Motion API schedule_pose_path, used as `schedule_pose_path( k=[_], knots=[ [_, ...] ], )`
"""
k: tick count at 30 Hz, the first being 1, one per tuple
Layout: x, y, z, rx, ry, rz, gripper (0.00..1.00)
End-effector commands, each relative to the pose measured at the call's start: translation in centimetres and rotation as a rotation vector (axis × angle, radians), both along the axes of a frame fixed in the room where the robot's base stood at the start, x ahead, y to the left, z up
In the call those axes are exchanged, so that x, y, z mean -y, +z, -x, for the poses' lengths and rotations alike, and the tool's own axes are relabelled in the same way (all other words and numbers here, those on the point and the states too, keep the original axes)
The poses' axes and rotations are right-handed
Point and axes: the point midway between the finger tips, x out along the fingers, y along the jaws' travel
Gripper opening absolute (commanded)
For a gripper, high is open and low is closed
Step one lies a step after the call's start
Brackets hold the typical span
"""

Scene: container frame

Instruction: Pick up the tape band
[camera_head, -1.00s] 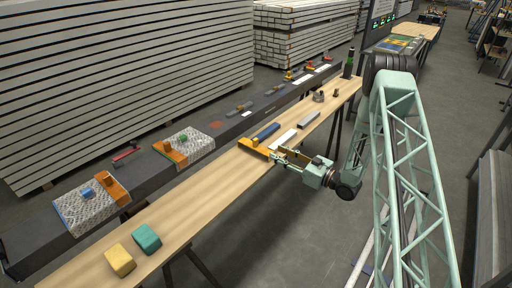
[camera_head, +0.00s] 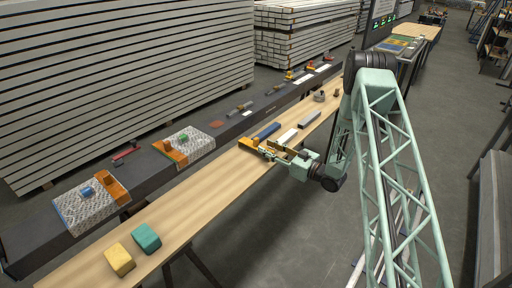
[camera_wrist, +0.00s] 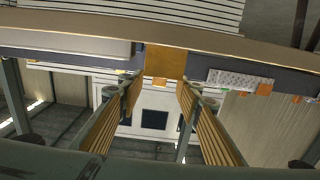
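An orange-yellow piece (camera_head: 248,142), which looks like the tape band, lies across the wooden table (camera_head: 190,197) near its middle. In the wrist view an orange strip (camera_wrist: 165,61) shows straight ahead, beyond the fingertips. My gripper (camera_head: 268,149) is at the table's right edge, its fingers pointing left at the orange-yellow piece. In the wrist view my gripper (camera_wrist: 160,88) has its two ribbed fingers apart with nothing between them. The fingers partly cover the near end of the piece in the head view, and I cannot tell whether they touch it.
A blue bar (camera_head: 267,130), a white strip (camera_head: 287,136) and a grey bar (camera_head: 310,120) lie close by on the table. Yellow (camera_head: 120,260) and teal (camera_head: 147,238) blocks are at the near end. A dark bench (camera_head: 50,232) with wrapped pads runs alongside.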

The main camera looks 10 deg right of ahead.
Motion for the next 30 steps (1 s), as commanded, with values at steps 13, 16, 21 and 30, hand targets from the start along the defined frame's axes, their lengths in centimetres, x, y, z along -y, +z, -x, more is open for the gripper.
schedule_pose_path(
  k=[13, 16, 21, 30],
  knots=[
    [-1.2, 0.0, -1.4, 0.001, 0.000, -0.001, 0.32],
    [-1.2, 0.0, -1.4, 0.001, 0.000, 0.000, 0.32],
    [-1.4, 0.0, -1.6, 0.001, 0.000, 0.000, 0.32],
    [-3.1, 0.0, -3.6, 0.002, 0.001, 0.001, 0.32]
  ],
)
